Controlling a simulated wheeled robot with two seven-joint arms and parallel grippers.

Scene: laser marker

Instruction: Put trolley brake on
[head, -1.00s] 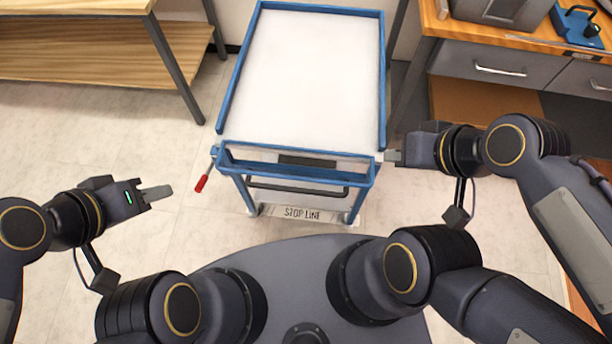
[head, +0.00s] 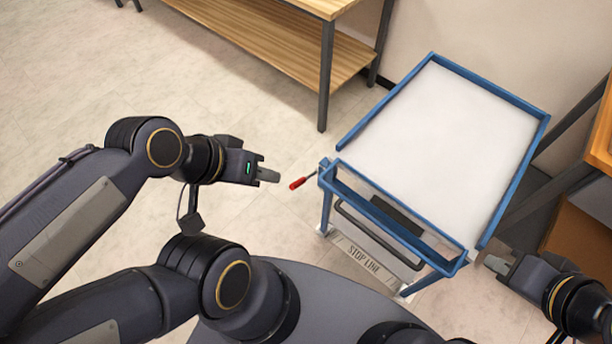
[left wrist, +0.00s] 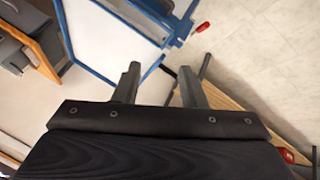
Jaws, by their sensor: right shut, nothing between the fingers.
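The blue-framed trolley (head: 428,250) with a white top stands in front of me in the head view. A brake lever with a red handle (head: 300,183) sticks out from its near left corner. My left gripper (head: 268,175) is just left of the red handle, apart from it in the picture. In the left wrist view its two fingers (left wrist: 158,84) are spread with nothing between them. A red handle (left wrist: 202,27) shows there beyond the fingers, beside the blue frame. My right gripper (head: 497,264) is shut and empty beside the trolley's near right corner.
A floor plate marked STOP LINE (head: 363,258) lies under the trolley's near end. A wooden bench with a lower shelf (head: 285,48) stands behind on the left. Another bench (head: 601,130) stands at the right edge. The floor left of the trolley is clear.

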